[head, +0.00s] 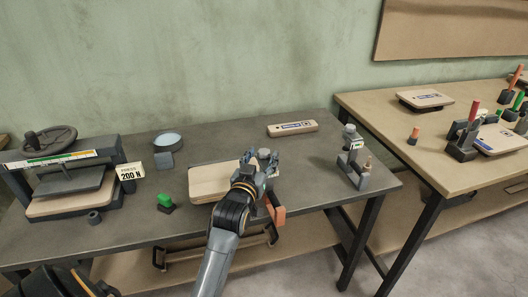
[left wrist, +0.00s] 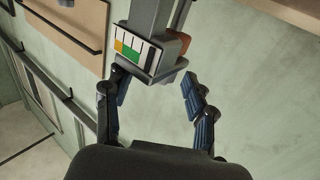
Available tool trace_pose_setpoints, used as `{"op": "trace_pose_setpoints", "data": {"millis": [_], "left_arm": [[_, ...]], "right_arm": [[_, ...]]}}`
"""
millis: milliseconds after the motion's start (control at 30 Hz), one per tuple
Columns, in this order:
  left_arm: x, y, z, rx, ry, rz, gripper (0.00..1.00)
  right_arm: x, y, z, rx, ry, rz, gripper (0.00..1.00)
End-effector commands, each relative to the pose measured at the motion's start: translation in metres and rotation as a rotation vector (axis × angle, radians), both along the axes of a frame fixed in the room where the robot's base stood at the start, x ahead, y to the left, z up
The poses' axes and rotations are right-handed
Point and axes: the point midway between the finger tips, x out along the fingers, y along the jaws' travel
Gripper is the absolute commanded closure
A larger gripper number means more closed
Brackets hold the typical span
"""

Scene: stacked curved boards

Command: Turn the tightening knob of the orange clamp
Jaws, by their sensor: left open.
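My left gripper (head: 261,160) reaches in over the front of the dark workbench, beside a pale curved board (head: 212,183). The orange clamp shows in the head view as an orange part (head: 277,212) at the bench's front edge; my gripper hides much of the rest. A grey round top, perhaps its knob, shows just behind the fingers. In the left wrist view the two blue-padded fingers (left wrist: 157,95) are spread apart. A grey clamp body with a white, yellow and green scale (left wrist: 135,52) lies just beyond them.
A press (head: 70,180) with a handwheel stands at left, near a 200 N sign (head: 130,172) and a green-topped item (head: 165,202). A grey clamp-like device (head: 352,160) stands at right. A second table (head: 380,110) holds boards and clamps.

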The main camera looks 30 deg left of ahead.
Motion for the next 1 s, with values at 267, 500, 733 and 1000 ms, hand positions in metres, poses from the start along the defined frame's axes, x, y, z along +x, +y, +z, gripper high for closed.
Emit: {"op": "trace_pose_setpoints", "data": {"millis": [267, 500, 733, 1000], "left_arm": [[0.021, 0.007, 0.000, 0.001, 0.000, 0.000, 0.45], [0.022, 0.007, 0.000, 0.001, 0.000, 0.000, 0.45], [0.022, 0.007, 0.000, 0.001, 0.001, 0.000, 0.87], [0.022, 0.006, 0.001, -0.003, 0.001, 0.015, 1.00]], "right_arm": [[0.000, 0.000, 0.001, 0.000, 0.000, 0.000, 0.52], [0.000, 0.000, 0.001, 0.000, 0.000, 0.000, 0.52], [0.000, 0.000, 0.001, 0.000, 0.001, 0.000, 0.52], [0.000, 0.000, 0.007, 0.000, 0.000, 0.000, 0.52]]}}
